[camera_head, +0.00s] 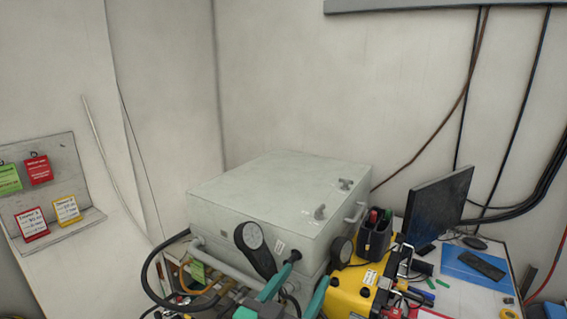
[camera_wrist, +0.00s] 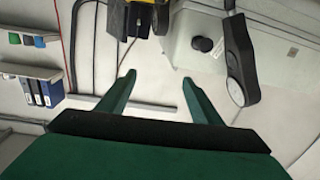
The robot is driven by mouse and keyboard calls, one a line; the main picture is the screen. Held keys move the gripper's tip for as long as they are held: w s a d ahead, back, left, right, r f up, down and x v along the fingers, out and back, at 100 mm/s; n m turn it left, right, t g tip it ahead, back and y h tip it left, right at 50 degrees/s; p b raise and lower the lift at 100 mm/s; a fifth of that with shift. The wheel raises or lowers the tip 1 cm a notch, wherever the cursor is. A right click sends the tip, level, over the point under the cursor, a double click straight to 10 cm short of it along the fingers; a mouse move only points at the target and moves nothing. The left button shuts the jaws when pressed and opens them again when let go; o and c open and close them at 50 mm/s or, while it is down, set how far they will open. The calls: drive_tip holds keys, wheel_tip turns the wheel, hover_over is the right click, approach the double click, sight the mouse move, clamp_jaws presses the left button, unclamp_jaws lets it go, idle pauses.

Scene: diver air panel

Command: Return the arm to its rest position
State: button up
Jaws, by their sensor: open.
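My gripper (camera_head: 308,273) shows at the lower middle of the head view, in front of the grey air panel box (camera_head: 270,190). Its two teal fingers stand apart, and it also shows in the wrist view (camera_wrist: 158,79) with nothing between the fingers. The box appears in the wrist view (camera_wrist: 205,28) at the upper right, beyond the fingertips. A round dial gauge (camera_head: 250,237) on a black body is at the box's front; a gauge (camera_wrist: 237,75) also hangs right of the fingers in the wrist view. Most of my arm is out of view.
Hoses and pipes (camera_head: 200,290) crowd the box's front left. A yellow case (camera_head: 355,290), a pen holder (camera_head: 374,238) and a monitor (camera_head: 437,212) stand to the right. A tag board (camera_head: 55,155) is at the left. The space above the box is free.

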drive_tip(key=s+a+f+n+y, duration=0.2)
drive_tip(key=s+f, duration=0.2)
drive_tip(key=f, duration=0.4)
drive_tip(key=s+a+f+n+y, duration=0.1)
drive_tip(key=s+f+n+y, duration=0.15)
drive_tip(key=f, duration=0.65)
drive_tip(key=s+a+f+n+y, duration=0.15)
drive_tip(key=s+f, duration=0.25)
drive_tip(key=f, duration=0.4)
drive_tip(key=s+f+y, duration=0.1)
drive_tip(key=s+f, duration=0.2)
drive_tip(key=s, duration=1)
drive_tip(key=s+f+m+y, duration=0.1)
drive_tip(key=s+f, duration=0.2)
drive_tip(key=s, duration=1)
drive_tip(key=shift+s+d+f, duration=0.15)
drive_tip(key=shift+d+f, duration=0.15)
drive_tip(key=shift+d, duration=0.1)
